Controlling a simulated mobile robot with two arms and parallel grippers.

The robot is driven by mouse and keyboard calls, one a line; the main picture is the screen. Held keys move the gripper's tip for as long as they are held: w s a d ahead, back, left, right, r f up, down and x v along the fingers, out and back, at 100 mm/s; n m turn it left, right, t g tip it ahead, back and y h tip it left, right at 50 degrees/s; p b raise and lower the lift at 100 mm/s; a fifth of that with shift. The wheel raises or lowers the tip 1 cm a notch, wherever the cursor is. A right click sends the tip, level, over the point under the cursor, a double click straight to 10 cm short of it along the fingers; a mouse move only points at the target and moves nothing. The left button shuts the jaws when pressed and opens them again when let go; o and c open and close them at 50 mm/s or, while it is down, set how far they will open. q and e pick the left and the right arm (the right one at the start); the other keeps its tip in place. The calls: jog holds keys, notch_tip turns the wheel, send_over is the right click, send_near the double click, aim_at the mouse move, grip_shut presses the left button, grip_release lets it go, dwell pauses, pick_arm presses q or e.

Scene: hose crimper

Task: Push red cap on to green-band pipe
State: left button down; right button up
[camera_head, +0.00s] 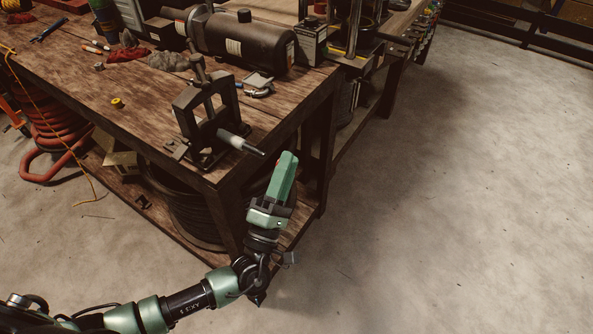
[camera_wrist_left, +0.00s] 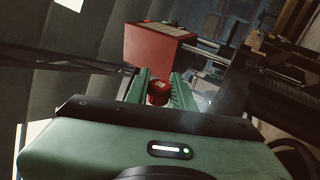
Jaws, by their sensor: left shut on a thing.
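My left gripper (camera_head: 285,168) is off the table's front right corner, to the right of the vise. In the left wrist view its two green fingers (camera_wrist_left: 159,84) are shut on a red cap (camera_wrist_left: 158,93). The cap sits between the fingers, and its far side is hidden. A pipe (camera_head: 235,141) is clamped in the vise (camera_head: 205,115) and points right, out over the table edge, toward the gripper. It has a pale section and a thin dark end; I cannot make out a green band. The gripper and pipe end are apart. My right gripper is not in view.
The wooden table (camera_head: 140,131) holds a dark cylindrical machine (camera_head: 245,42), a small yellow piece (camera_head: 117,103) and loose tools. A red box (camera_wrist_left: 155,45) lies beyond the fingers in the wrist view. The floor (camera_head: 440,200) to the right is clear.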

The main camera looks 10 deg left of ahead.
aim_at(265, 156)
pick_arm(q)
jog(key=shift+w+a, duration=0.25)
jog(key=shift+a, duration=0.4)
jog(key=shift+w+a, duration=0.2)
jog(key=shift+a, duration=0.4)
jog(key=shift+b, duration=0.45)
dwell(0.5)
jog(key=shift+w+a+r+b, duration=0.1)
jog(key=shift+w+a+b, duration=0.15)
jog(key=shift+a, duration=0.4)
jog(key=shift+w+a+b, duration=0.1)
jog(key=shift+w+a, duration=0.1)
jog(key=shift+a, duration=0.45)
jog(key=c, duration=1.1)
grip_release()
jog(key=shift+a, duration=0.1)
